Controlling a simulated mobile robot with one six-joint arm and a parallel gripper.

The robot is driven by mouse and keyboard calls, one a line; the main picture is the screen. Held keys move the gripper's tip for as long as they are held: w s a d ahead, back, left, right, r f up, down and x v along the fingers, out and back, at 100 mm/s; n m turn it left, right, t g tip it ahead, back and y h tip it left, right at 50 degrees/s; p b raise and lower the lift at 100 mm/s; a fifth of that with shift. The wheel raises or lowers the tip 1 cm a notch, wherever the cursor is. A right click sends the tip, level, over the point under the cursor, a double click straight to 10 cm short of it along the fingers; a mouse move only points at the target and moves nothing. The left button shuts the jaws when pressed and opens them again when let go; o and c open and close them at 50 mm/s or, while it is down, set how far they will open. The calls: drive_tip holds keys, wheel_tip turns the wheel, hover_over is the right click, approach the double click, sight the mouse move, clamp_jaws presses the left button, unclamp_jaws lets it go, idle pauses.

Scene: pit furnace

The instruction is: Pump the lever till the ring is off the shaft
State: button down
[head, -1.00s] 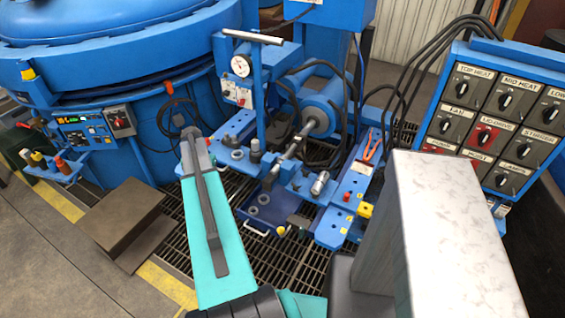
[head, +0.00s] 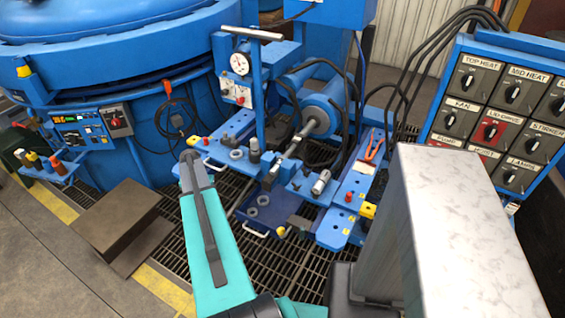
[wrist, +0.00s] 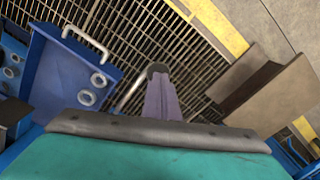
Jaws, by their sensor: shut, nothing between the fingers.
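My gripper (wrist: 160,72) is shut and empty in the wrist view, its fingers over the floor grating. In the head view my teal arm reaches up the middle, and the fingers cannot be made out. A T-shaped lever handle (head: 250,34) tops the blue pump stand with a round gauge (head: 239,64), beyond my arm. A grey shaft (head: 284,153) runs toward the blue cylinder (head: 321,117). Whether a ring sits on it is too small to tell. A thin grey rod (wrist: 131,92) lies beside my fingers; I cannot tell what it belongs to.
A blue tray (wrist: 50,88) holds loose grey rings (wrist: 98,80). A brown box (head: 117,222) stands on the left. A switch panel (head: 500,110) is on the right. The blue furnace (head: 160,100) fills the back left.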

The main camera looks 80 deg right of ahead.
wheel_tip(320, 180, up, 11)
drive_tip(key=d+p, duration=0.2)
drive_tip(key=p, duration=0.3)
drive_tip(key=shift+s+d, duration=0.3)
drive_tip(key=shift+s, duration=0.15)
drive_tip(key=shift+f, duration=0.1)
drive_tip(key=a+f+b, duration=0.1)
drive_tip(key=f, duration=0.2)
drive_tip(key=f+b, duration=0.2)
drive_tip(key=f, duration=0.2)
drive_tip(key=w+a+f+b, duration=0.1)
drive_tip(key=f+b, duration=0.1)
drive_tip(key=f, duration=0.1)
drive_tip(key=shift+a+f, duration=0.3)
drive_tip(key=shift+f, duration=0.1)
wheel_tip(320, 180, up, 11)
drive_tip(key=s+d+p, duration=0.1)
drive_tip(key=d+p, duration=0.1)
drive_tip(key=p, duration=0.3)
drive_tip(key=shift+d, duration=0.25)
drive_tip(key=shift+f, duration=0.1)
